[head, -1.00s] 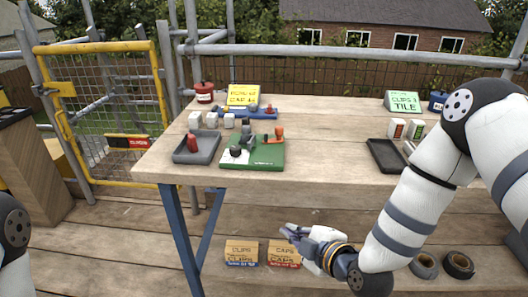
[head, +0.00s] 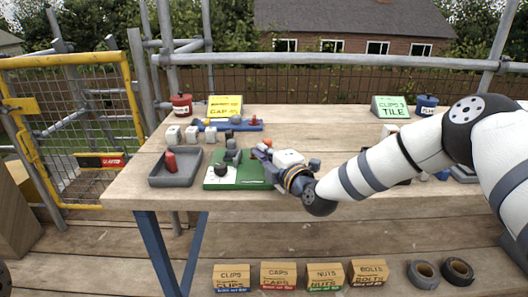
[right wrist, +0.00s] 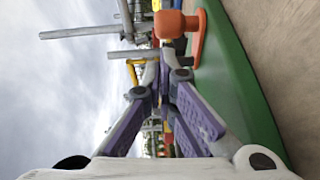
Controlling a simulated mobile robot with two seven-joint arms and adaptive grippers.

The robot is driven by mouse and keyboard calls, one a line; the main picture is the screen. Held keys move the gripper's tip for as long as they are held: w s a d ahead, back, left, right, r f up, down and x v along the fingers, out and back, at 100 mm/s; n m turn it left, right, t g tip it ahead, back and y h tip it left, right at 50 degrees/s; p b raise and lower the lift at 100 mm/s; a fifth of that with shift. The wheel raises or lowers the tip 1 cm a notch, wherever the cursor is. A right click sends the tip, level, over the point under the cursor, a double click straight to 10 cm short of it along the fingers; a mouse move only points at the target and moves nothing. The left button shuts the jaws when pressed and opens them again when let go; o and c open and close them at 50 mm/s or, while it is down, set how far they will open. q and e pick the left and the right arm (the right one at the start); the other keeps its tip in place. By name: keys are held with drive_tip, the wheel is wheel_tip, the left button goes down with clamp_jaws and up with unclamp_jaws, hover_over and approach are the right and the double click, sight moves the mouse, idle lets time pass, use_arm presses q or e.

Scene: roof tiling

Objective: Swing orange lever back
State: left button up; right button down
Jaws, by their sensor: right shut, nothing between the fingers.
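The orange lever (right wrist: 172,25) shows in the right wrist view as a rounded knob with a flat orange base, on the green board (right wrist: 238,85). In the head view the green board (head: 237,184) lies on the table, and only a small orange bit of the lever (head: 268,143) shows above my gripper. My right gripper (head: 260,154) is at the board's right side, close to the lever. Its purple-padded fingers (right wrist: 161,78) are shut and empty, pointing toward the lever. I cannot tell whether they touch it.
A grey tray (head: 160,182) with a red item (head: 170,162) stands left of the board. White blocks (head: 172,135) and a blue rack (head: 242,126) with small parts lie behind. Labelled boxes (head: 277,277) sit below the table. The table's front edge is close.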

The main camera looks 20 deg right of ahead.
use_arm(q)
drive_tip(key=shift+s+f, duration=0.1)
drive_tip(key=shift+f, duration=0.05)
use_arm(e)
drive_tip(key=shift+w+d, duration=0.3)
drive_tip(key=shift+w, duration=0.15)
